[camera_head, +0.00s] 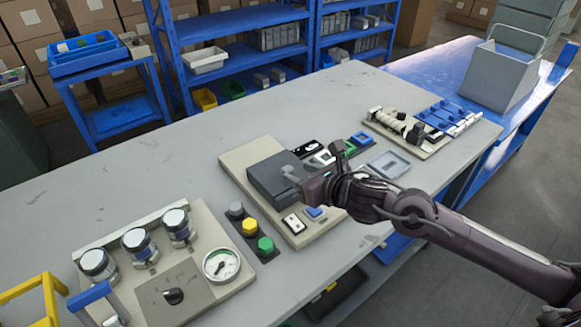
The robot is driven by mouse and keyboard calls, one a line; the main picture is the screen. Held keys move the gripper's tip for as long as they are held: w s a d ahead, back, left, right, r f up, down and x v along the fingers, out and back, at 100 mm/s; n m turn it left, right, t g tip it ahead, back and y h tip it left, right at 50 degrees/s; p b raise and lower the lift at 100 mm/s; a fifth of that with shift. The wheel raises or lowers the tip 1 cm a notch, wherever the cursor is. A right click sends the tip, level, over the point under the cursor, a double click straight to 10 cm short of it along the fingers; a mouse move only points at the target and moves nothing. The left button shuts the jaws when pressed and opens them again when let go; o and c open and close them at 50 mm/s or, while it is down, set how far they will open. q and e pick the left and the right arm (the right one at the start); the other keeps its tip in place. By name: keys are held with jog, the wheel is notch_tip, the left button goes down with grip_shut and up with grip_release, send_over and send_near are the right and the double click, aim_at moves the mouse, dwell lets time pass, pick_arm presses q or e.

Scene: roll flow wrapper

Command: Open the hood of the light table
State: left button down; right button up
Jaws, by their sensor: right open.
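The light table appears to be the beige board (238,158) in the middle of the workbench, with a dark grey box-shaped hood (268,178) on it. The hood looks closed, its top lying flat. My right gripper (307,186) comes in from the right and is at the hood's right side, its fingers beside a small grey part on the hood. It is open. I cannot tell whether it touches the hood, and it hides part of the hood's right side. My left gripper is not in view.
Grey, yellow and green buttons (250,227) stand in front of the board. A panel with several jars and a gauge (221,264) is at the lower left. A tool board (436,150) and a grey bin (496,78) stand right. The bench's far left is clear.

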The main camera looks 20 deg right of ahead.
aim_at(288, 169)
jog(key=x, duration=0.2)
jog(key=shift+w+a+f, duration=0.1)
jog(key=shift+w+a, duration=0.05)
jog(key=shift+w, duration=0.2)
jog(key=shift+w+a+f, duration=0.25)
jog(key=shift+w+f, duration=0.1)
jog(key=shift+w, duration=0.25)
jog(key=shift+c, duration=1.3)
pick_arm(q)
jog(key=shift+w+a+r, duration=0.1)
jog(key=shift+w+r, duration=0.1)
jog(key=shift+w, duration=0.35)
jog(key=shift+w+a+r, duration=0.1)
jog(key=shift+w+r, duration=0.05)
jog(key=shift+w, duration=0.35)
pick_arm(e)
grip_shut()
